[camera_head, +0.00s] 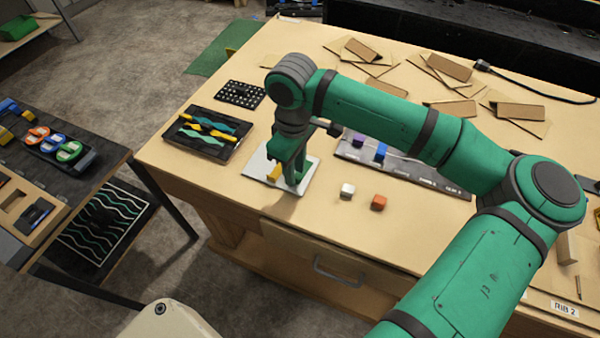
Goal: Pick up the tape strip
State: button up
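My gripper (290,177) points down over a pale flat plate (261,160) near the table's front left. A small yellow piece (273,172) shows at the left side of my gripper's fingers; I cannot tell whether it is held or lies on the plate. The fingers overlap in this view, so their opening is unclear. Left of the plate, a black tray (178,142) bears several wavy teal and yellow strips (205,130), apart from my gripper. Which piece is the tape strip is not clear.
Cardboard pieces (450,67) cover the back right.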

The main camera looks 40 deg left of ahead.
jog(key=shift+f, duration=0.65)
grip_shut()
jog(key=shift+s, duration=0.1)
jog(key=shift+r, duration=0.1)
